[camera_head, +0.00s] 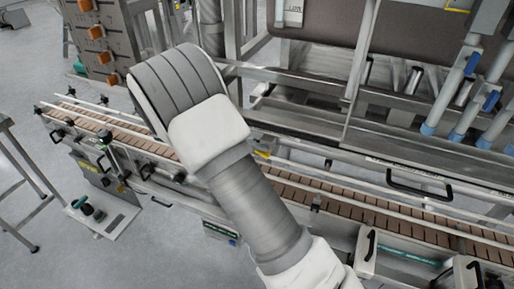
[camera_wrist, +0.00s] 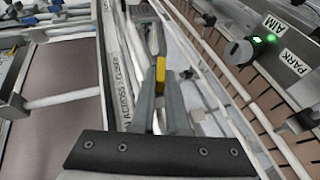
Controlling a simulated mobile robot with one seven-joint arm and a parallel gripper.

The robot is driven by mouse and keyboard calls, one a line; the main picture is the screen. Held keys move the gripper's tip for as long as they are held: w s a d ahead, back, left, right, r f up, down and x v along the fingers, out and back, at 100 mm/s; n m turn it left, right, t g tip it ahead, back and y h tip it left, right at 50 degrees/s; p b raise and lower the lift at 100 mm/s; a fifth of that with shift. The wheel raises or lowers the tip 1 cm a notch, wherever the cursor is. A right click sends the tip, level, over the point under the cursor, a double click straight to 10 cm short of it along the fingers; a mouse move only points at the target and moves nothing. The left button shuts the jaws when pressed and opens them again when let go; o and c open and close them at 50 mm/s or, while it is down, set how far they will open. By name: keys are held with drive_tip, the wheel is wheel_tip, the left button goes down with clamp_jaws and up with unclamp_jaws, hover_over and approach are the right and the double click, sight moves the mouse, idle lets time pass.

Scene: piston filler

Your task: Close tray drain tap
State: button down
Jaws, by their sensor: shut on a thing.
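My gripper (camera_wrist: 160,82) points away from the wrist camera, its two grey fingers closed around a small yellow tap handle (camera_wrist: 160,69). The handle looks narrow and lies along the fingers, beside a long metal tray edge. The tap's body below it is hidden by the fingers. In the head view my arm covers my gripper, and a small yellow piece (camera_head: 263,155), likely the same handle, shows just right of my forearm. I cannot tell from these views how the handle is turned relative to its pipe.
A slatted conveyor (camera_head: 290,190) with side rails runs close beside the tray; it also shows in the wrist view (camera_wrist: 255,105). A black door handle (camera_head: 418,189) sticks out at the right.

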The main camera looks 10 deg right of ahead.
drive_tip(key=shift+a+f+n+g+h+b, duration=0.1)
drive_tip(key=shift+f+n+g+h+b, duration=0.15)
drive_tip(key=shift+h, duration=0.65)
drive_tip(key=shift+f+n+g+h+b, duration=0.15)
drive_tip(key=shift+n+g+h, duration=0.15)
drive_tip(key=shift+h, duration=0.6)
drive_tip(key=shift+r, duration=0.1)
drive_tip(key=c, duration=0.9)
unclamp_jaws()
